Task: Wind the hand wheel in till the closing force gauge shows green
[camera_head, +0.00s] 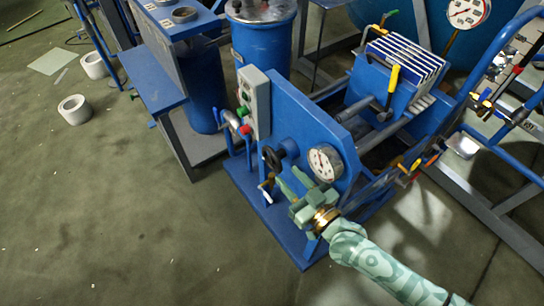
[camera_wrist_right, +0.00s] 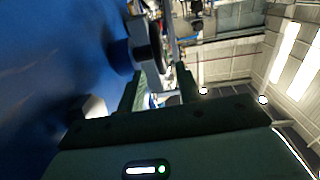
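The black hand wheel (camera_head: 272,158) is on the front plate of the blue press (camera_head: 290,118). The round white closing force gauge (camera_head: 325,163) sits to its right on the same plate; its needle reading is too small to tell. My right gripper (camera_head: 288,182) is just below and right of the wheel, apart from it. In the right wrist view the two fingers (camera_wrist_right: 158,75) stand apart with nothing gripped, and a dark rounded part that looks like the wheel (camera_wrist_right: 156,48) shows just beyond them. My left gripper is not in view.
A grey box with coloured buttons (camera_head: 253,103) is left of the wheel. A small lever with a white end (camera_head: 265,190) is below the wheel, close to my gripper. Blue pipework (camera_head: 490,75) stands at right. The floor at left is mostly clear.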

